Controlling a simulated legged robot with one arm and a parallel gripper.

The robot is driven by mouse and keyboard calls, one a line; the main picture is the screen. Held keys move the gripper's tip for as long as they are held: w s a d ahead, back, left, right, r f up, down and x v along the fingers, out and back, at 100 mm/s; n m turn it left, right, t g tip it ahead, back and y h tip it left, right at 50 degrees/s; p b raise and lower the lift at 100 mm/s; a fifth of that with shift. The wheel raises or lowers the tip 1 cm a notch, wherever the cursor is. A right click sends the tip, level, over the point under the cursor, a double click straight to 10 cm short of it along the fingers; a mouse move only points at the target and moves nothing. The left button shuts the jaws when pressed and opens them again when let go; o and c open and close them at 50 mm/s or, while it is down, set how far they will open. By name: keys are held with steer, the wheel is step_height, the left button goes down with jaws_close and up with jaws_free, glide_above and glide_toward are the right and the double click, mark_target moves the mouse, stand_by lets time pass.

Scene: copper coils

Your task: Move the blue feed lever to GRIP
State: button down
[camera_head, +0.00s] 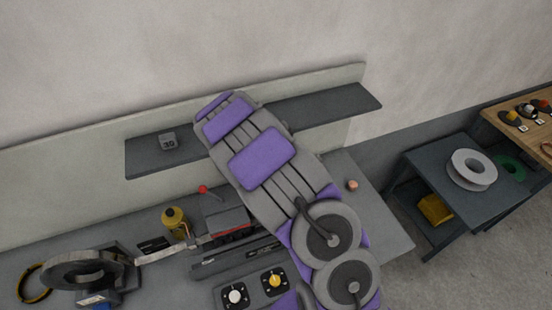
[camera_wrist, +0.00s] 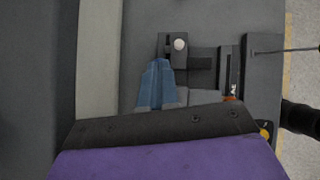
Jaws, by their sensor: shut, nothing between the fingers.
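I cannot clearly pick out a blue feed lever or a GRIP mark in either view. In the wrist view, my gripper (camera_wrist: 158,63) shows as two bluish fingers, shut together and empty. Their tips overlap the lower edge of a dark bracket with a pale round knob (camera_wrist: 180,45); whether they touch it I cannot tell. In the head view my gripper is not visible, and my purple and grey arm covers part of the bench. A grey machine block (camera_head: 228,220) with a red-knobbed lever (camera_head: 203,189) stands left of the arm.
The bench (camera_head: 375,215) carries a strip reel (camera_head: 82,270), a yellow bottle (camera_head: 175,220) and a panel with a white knob (camera_head: 235,296) and a yellow knob (camera_head: 274,281). A dark shelf (camera_head: 325,108) runs behind. A side table (camera_head: 485,205) stands right.

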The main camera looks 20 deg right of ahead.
steer(key=shift+s+d+f, duration=0.1)
steer(key=shift+d+f, duration=0.05)
steer(key=shift+d, duration=0.4)
step_height(320, 180, up, 13)
steer(key=s+a+p, duration=0.1)
steer(key=s, duration=0.1)
steer(key=shift+a+f, duration=0.2)
steer(key=shift+a, duration=0.15)
stand_by(0.4)
